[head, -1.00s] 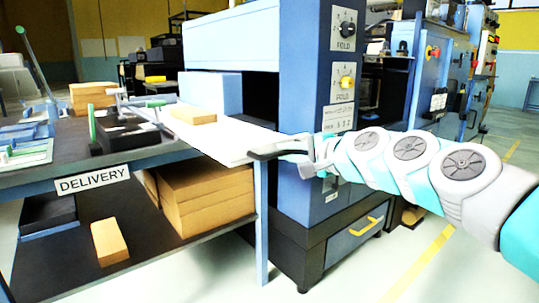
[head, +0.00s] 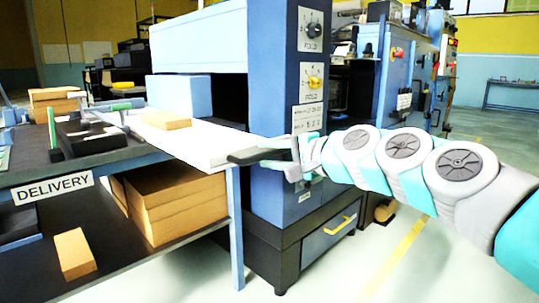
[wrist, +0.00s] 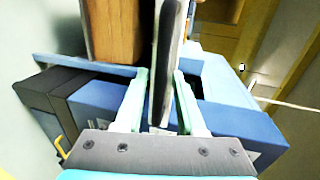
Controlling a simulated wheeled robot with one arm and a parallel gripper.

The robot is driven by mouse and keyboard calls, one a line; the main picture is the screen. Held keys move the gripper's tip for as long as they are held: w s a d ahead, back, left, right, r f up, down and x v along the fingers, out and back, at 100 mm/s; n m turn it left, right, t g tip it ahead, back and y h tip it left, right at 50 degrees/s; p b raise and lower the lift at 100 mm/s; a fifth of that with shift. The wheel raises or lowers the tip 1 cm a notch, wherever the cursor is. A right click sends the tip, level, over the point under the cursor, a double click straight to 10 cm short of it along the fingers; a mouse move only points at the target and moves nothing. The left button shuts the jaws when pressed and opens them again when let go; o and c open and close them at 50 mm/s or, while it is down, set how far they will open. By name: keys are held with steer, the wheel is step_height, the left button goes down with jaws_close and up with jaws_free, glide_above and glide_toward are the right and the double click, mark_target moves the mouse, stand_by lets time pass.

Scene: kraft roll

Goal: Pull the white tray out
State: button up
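The white tray (head: 205,150) is a flat pale board at the side of the blue machine, level with the delivery table top. A dark bar (head: 258,156), apparently its handle, is at its near end. My gripper (head: 292,160) reaches in from the right to this bar. In the wrist view the dark bar (wrist: 166,60) stands between my two pale green fingers (wrist: 158,100). They look shut on it, though the contact is partly hidden. A small brown block (head: 165,120) lies on or just behind the tray.
The blue machine (head: 268,100) with fold knobs stands directly behind the gripper. The delivery table (head: 120,165) is to the left, its leg close to the tray's end. Brown boxes (head: 175,205) sit on its lower shelf. Open floor (head: 350,265) lies at the front right.

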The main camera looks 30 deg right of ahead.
steer(key=shift+o, duration=0.4)
steer(key=v, duration=0.7)
steer(key=shift+s, duration=0.4)
